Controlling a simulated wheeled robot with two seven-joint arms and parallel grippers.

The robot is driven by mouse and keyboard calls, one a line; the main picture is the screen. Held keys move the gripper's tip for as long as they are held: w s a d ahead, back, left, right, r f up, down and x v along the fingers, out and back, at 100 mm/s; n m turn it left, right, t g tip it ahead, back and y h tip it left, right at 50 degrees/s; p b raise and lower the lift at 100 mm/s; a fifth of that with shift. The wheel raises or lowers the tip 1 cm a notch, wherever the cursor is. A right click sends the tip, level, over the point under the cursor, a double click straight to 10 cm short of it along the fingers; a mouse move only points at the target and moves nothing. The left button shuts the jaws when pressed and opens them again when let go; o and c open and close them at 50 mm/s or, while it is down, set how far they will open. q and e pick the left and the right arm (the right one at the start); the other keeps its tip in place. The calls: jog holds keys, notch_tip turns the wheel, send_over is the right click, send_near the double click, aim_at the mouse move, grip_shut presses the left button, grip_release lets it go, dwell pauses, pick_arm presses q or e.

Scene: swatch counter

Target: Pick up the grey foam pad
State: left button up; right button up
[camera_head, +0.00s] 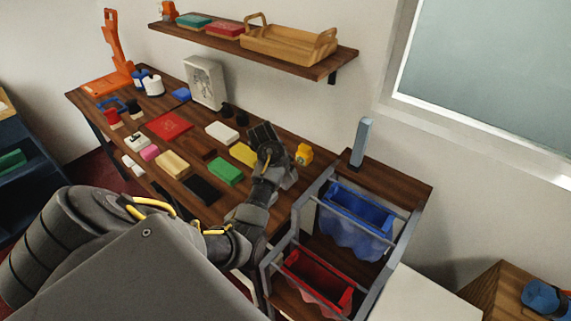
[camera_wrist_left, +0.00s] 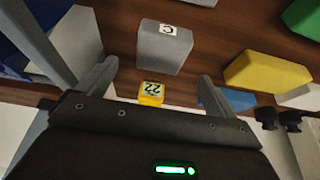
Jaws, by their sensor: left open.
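The grey foam pad (camera_wrist_left: 163,48) lies on the brown counter in the left wrist view, with a white label marked C on it. In the head view a grey patch that looks like the pad (camera_head: 289,178) shows just right of my left wrist, mostly hidden by the arm. My left gripper (camera_wrist_left: 153,86) is open and empty. In the wrist view the pad is ahead of its spread fingers, roughly between their lines, and apart from them. The gripper also shows in the head view (camera_head: 266,140), above the counter. My right gripper is in neither view.
A yellow block marked 22 (camera_wrist_left: 151,92) stands near the pad. A yellow pad (camera_head: 243,154) and a green pad (camera_head: 226,172) lie to the left. A metal rack with a blue bin (camera_head: 357,212) and a red bin (camera_head: 318,279) stands to the right.

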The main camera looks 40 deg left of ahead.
aim_at(285, 178)
pick_arm(q)
jog(key=shift+f, duration=0.35)
jog(key=x, duration=0.3)
jog(key=shift+w+f, duration=0.2)
jog(key=shift+f, duration=0.15)
jog(key=shift+w+f, duration=0.15)
jog(key=shift+f, duration=0.15)
jog(key=shift+c, duration=0.2)
jog(key=c, duration=1)
jog(key=shift+r, duration=0.15)
